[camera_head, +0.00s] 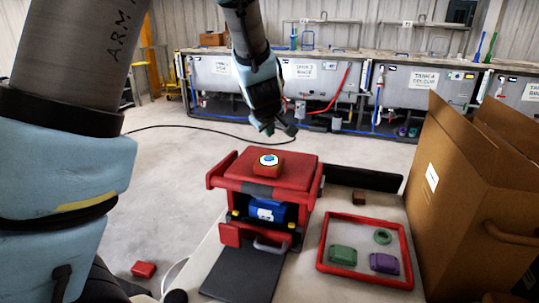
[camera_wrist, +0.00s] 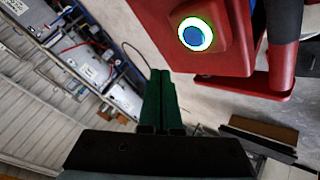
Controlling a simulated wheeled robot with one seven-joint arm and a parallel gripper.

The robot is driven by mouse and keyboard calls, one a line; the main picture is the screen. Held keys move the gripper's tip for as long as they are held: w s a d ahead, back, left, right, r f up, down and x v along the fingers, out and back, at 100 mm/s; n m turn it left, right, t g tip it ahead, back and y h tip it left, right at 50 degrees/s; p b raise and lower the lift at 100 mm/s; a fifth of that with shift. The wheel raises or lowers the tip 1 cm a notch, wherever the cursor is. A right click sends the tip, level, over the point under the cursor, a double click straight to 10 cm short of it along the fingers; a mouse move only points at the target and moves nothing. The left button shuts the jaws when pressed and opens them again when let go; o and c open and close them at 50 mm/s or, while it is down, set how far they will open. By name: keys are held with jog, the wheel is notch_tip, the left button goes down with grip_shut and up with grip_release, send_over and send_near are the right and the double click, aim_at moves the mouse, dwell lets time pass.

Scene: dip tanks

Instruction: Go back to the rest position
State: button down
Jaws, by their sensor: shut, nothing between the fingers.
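My gripper (camera_head: 279,129) hangs in the air above and behind the red box-like unit (camera_head: 297,165), apart from it. In the wrist view my gripper's green fingers (camera_wrist: 158,100) are together with nothing between them. The red unit has a block on top with a round blue button (camera_head: 268,160) ringed in white and green. The button also shows in the wrist view (camera_wrist: 195,34). A blue item (camera_head: 266,210) with a white label sits in the unit's front opening.
A red-rimmed tray (camera_head: 368,217) holds a green block (camera_head: 342,255), a purple block (camera_head: 384,263) and a green ring (camera_head: 382,237). A large cardboard box (camera_head: 455,210) stands at right. A red block (camera_head: 143,269) lies on the floor. Tanks (camera_head: 315,80) line the back.

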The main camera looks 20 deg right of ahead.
jog(key=s+a+f+m+g+y, duration=0.1)
jog(key=s+a, duration=0.3)
jog(key=a, duration=0.7)
jog(key=s+a+f+m+g+y, duration=0.1)
jog(key=s+a, duration=0.4)
jog(key=a, duration=0.7)
jog(key=s+a+f+m+g+y, duration=0.2)
jog(key=s+a+g, duration=0.2)
jog(key=a, duration=0.8)
jog(key=shift+s+f, duration=0.35)
jog(key=shift+s, duration=0.2)
